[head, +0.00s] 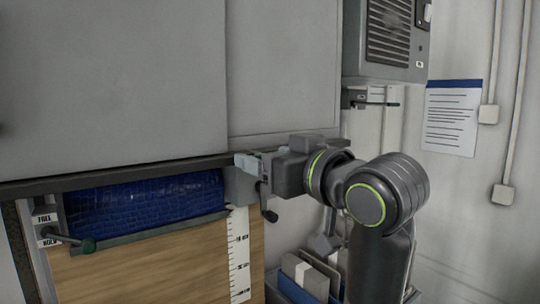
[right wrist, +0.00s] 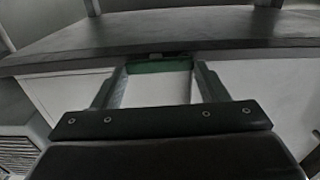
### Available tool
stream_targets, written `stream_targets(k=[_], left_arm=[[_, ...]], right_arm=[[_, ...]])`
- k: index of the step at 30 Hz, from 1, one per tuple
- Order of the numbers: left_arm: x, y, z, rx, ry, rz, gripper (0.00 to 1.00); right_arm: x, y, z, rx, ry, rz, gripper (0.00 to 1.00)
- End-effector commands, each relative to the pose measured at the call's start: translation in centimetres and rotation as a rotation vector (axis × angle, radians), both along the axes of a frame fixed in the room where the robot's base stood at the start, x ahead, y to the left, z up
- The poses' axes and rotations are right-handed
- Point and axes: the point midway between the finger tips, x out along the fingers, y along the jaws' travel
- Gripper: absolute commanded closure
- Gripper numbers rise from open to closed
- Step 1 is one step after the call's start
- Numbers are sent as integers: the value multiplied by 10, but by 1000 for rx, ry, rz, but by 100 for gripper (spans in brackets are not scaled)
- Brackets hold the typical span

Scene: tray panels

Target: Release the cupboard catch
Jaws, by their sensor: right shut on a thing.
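The grey cupboard (head: 110,80) hangs above a dark edge strip (head: 130,172), with a second grey panel (head: 283,65) beside it. My right gripper (head: 247,163) is at the right end of that strip. In the right wrist view the gripper (right wrist: 158,75) is shut on a green piece (right wrist: 158,66), seemingly the cupboard catch, just under a dark edge (right wrist: 150,38). In the head view the fingers hide that piece. My left gripper is not in view.
A green-tipped lever (head: 88,246) sits at lower left beside FREE and HOLD labels (head: 46,230). A grey box (head: 385,42) and a bin of items (head: 306,278) are at right.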

Motion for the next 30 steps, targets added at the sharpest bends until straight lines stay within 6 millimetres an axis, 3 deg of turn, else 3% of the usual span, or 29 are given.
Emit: stream_targets(k=[11, 12, 17, 26, 30], left_arm=[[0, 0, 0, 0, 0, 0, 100], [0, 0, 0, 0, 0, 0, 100], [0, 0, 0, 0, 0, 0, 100], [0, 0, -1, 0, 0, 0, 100], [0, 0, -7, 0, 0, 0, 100]], right_arm=[[0, 0, -1, 32, 22, 0, 56], [0, 0, -1, 32, 22, 0, 30], [0, 0, -1, 31, 21, 0, 11], [-1, -1, -1, 29, 19, 0, 11], [-12, -9, -1, 29, 14, -1, 11]])
